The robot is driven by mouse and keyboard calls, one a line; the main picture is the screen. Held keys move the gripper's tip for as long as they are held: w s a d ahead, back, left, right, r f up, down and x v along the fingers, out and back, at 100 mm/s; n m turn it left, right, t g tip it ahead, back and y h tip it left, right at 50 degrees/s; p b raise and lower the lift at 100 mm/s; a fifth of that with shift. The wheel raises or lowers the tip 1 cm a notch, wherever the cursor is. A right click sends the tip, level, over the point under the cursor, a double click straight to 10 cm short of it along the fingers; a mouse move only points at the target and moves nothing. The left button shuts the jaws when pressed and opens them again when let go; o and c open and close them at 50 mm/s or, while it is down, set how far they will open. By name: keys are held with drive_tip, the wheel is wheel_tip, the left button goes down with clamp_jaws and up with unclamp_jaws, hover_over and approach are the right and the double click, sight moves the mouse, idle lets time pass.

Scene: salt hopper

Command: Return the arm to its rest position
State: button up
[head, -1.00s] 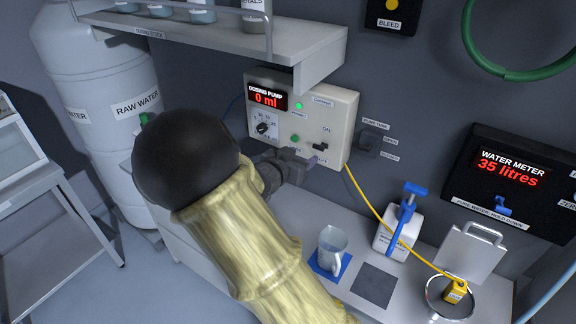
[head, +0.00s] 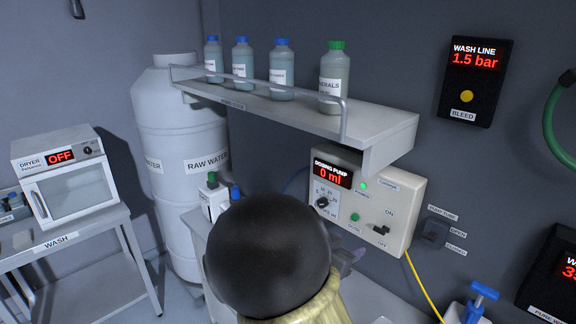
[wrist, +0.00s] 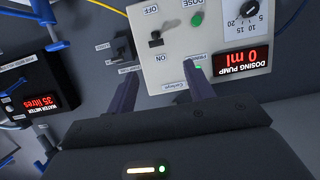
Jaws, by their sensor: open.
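My gripper (wrist: 160,85) is open and empty in the wrist view, its two dark fingers apart in front of the dosing pump panel (wrist: 180,55). The wrist picture is upside down. In the head view my arm rises from the bottom middle and hides most of the gripper. The dosing pump (head: 400,205) is on the wall behind the arm and reads 0 ml, with a green light on. I cannot tell whether the fingers touch the panel.
A shelf (head: 385,125) with several bottles juts out above the pump. The raw water tank (head: 180,115) stands at left, beyond a dryer (head: 75,190) on a wash table. A yellow cable (head: 424,285) hangs from the pump. The water meter (wrist: 40,85) shows in the wrist view.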

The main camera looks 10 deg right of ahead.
drive_tip(key=s+a+f+n+g+y+b, duration=0.1)
drive_tip(key=s+a+f+n+y, duration=0.15)
drive_tip(key=f+y, duration=0.25)
drive_tip(key=s+a+f+n+g+y+b, duration=0.1)
drive_tip(key=a+f+n+y, duration=0.2)
drive_tip(key=f+y, duration=0.1)
drive_tip(key=s+f+n+g+y+b, duration=0.1)
drive_tip(key=s+n+g, duration=0.3)
drive_tip(key=s, duration=0.9)
drive_tip(key=shift+s+d+f+g+y, duration=0.3)
drive_tip(key=shift+s+d+f+y, duration=0.15)
drive_tip(key=shift+f, duration=0.25)
drive_tip(key=shift+n, duration=0.25)
